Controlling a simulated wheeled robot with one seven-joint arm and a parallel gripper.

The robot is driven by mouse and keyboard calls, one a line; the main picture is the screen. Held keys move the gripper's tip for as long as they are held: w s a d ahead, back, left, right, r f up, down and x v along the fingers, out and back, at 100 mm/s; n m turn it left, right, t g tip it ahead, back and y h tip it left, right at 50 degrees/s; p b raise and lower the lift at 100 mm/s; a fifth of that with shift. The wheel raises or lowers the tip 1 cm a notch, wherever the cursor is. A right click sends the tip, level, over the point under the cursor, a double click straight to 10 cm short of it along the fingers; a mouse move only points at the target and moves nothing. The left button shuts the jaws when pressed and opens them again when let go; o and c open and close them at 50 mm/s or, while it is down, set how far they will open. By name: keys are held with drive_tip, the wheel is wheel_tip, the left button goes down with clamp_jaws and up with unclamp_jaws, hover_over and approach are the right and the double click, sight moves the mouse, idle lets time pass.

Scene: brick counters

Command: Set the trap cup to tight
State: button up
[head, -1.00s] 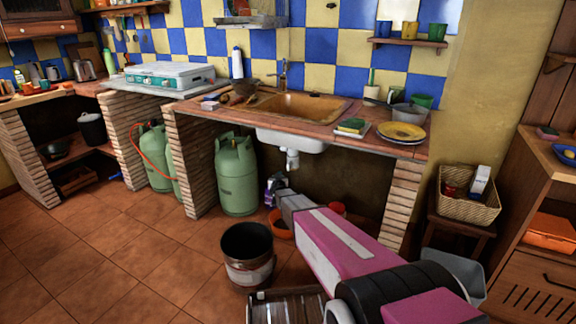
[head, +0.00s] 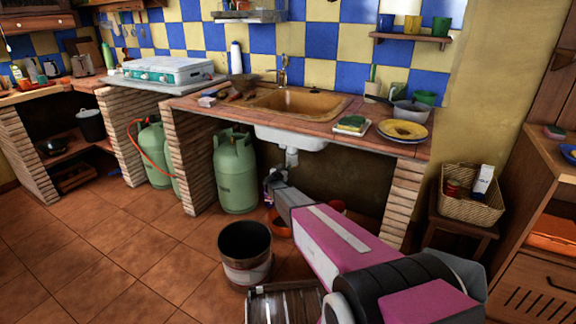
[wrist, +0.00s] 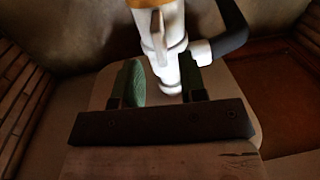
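The white trap cup (wrist: 171,78) is the rounded lower end of the white drain pipe under the sink. In the head view the trap (head: 292,157) hangs below the basin, just above the end of my arm. My gripper (wrist: 160,85) is open in the wrist view, with a green-padded finger on each side of the cup. In the head view my gripper (head: 272,180) is small and dark below the trap.
A dark side pipe (wrist: 228,35) runs right from the trap. The sink (head: 300,104) is above. A green gas cylinder (head: 235,172) and brick pillars (head: 403,195) flank the space. A bucket (head: 245,253) and an orange bowl (head: 279,224) are on the floor.

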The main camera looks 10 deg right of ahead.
sight(288, 163)
drive_tip(key=x, duration=0.5)
drive_tip(key=shift+w, duration=0.15)
clamp_jaws()
